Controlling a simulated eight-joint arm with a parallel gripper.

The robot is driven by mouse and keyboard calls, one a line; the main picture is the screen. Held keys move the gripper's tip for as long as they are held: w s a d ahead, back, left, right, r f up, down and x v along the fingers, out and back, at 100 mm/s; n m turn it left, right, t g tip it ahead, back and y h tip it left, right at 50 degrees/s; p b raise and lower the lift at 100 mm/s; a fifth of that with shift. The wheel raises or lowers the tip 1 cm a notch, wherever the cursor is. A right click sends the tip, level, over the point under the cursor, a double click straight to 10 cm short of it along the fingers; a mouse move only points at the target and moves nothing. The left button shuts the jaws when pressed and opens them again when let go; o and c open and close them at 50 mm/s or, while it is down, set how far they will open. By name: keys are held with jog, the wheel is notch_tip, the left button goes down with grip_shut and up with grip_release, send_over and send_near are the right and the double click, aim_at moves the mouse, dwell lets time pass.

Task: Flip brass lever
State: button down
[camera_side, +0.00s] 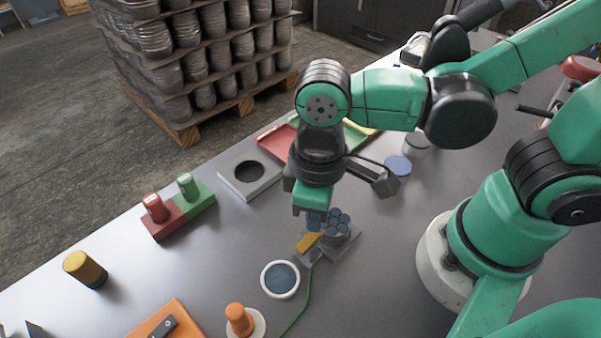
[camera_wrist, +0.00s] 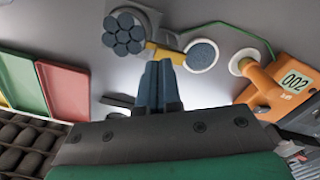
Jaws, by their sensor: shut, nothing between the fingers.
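The brass lever (camera_side: 308,242) is a short yellow bar on a small grey fixture (camera_side: 345,244), beside a cluster of round blue-grey discs (camera_side: 337,222). My gripper (camera_side: 314,226) is just above the lever, pointing down, with its blue fingers together and empty. In the wrist view the lever (camera_wrist: 167,54) runs between the disc cluster (camera_wrist: 124,32) and a white-rimmed round pad (camera_wrist: 201,55). The closed fingertips (camera_wrist: 163,66) appear right against the lever's near edge there. I cannot tell whether they touch it. The fingers hide part of the lever.
The white-rimmed pad (camera_side: 280,279) and a green cable (camera_side: 303,310) lie in front. An orange peg (camera_side: 239,319) stands on a white disc. A red and green block (camera_side: 180,215), a grey plate with a hole (camera_side: 249,174) and a yellow-black cylinder (camera_side: 85,268) stand left.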

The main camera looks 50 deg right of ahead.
aim_at(314, 234)
jog(key=shift+f, duration=1.2)
dwell(0.5)
jog(key=shift+r, duration=3.5)
